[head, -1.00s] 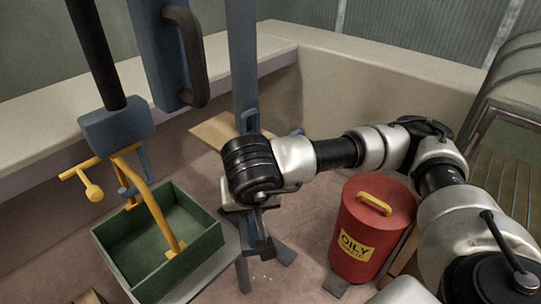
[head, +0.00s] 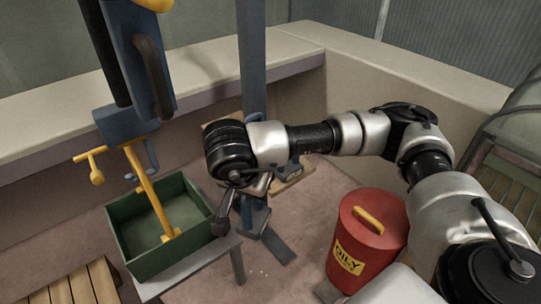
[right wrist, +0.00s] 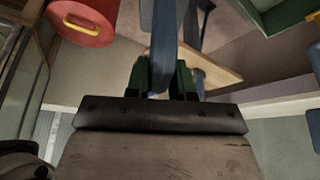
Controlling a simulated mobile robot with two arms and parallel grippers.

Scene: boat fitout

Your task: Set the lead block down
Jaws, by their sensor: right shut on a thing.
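My right gripper (right wrist: 160,84) is shut. Its two dark green fingers stand close together in the right wrist view, with a blue post showing between and beyond them. What they grip is mostly hidden by the fingers and palm, and I cannot make out the lead block's shape. In the head view my right arm reaches in from the right, and its black wrist hides most of the gripper and its load. The gripper is over the floor, to the right of the green open box (head: 199,236). My left gripper is not in view.
A red oily-waste bin (head: 375,222) with a yellow handle stands right of the gripper. The green box rests on a grey bench (head: 205,258) and holds a yellow lever's lower end (head: 166,232). A blue post (head: 252,60) stands behind my wrist, near a wooden board (head: 300,184).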

